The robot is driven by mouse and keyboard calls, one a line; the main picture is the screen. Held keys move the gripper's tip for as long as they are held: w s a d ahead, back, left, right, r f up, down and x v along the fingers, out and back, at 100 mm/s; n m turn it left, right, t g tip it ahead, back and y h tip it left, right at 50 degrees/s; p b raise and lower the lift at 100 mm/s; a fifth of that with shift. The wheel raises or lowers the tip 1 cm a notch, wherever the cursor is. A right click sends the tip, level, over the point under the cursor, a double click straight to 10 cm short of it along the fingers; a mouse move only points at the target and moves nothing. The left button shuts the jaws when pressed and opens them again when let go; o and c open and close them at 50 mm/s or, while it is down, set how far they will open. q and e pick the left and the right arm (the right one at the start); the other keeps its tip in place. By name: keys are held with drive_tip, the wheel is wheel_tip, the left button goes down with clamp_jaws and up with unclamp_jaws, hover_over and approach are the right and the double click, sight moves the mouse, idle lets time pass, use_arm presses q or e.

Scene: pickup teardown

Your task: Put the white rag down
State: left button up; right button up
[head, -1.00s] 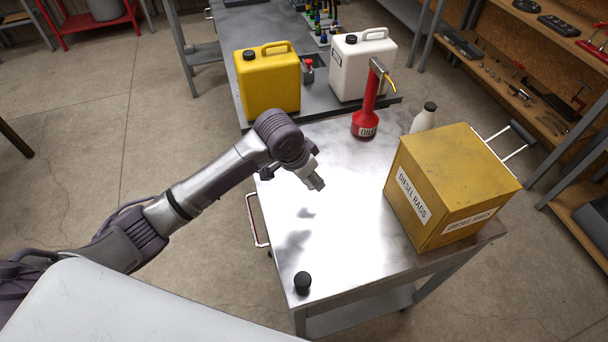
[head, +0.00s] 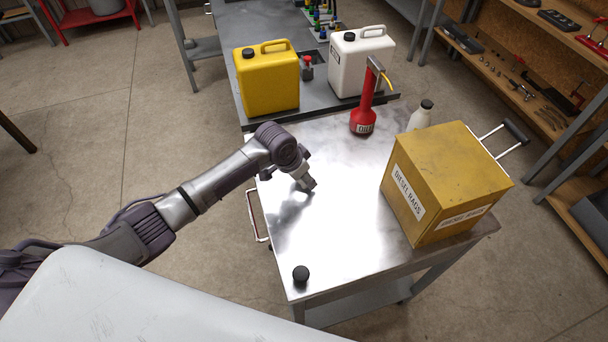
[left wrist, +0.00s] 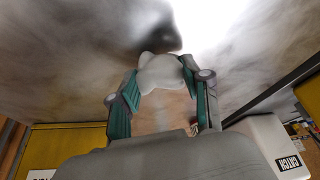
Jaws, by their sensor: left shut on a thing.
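My left gripper (head: 308,185) is low over the left part of the metal cart top (head: 345,240). In the left wrist view its green-padded fingers are shut on the white rag (left wrist: 160,73), a bunched, rounded lump between the pads. The rag's dark shadow lies close to it on the metal. I cannot tell whether the rag touches the top. In the head view the rag is largely hidden by the gripper. My right gripper is not in view.
A yellow diesel rags box (head: 445,180) stands at the cart's right. A red oil can (head: 364,118) and a white bottle (head: 421,115) stand at its far end. A black cap (head: 301,275) sits at the near left corner. The middle is clear.

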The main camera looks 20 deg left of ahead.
use_arm(q)
drive_tip(key=o, duration=1.1)
drive_tip(key=shift+f, duration=0.1)
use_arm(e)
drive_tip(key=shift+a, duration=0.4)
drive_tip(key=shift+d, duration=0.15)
use_arm(q)
drive_tip(key=shift+r, duration=0.3)
drive_tip(key=b+v, duration=0.1)
drive_tip(key=v, duration=1)
drive_tip(key=shift+s+a+r+b, duration=0.1)
drive_tip(key=shift+r+b, duration=0.25)
drive_tip(key=shift+r, duration=0.05)
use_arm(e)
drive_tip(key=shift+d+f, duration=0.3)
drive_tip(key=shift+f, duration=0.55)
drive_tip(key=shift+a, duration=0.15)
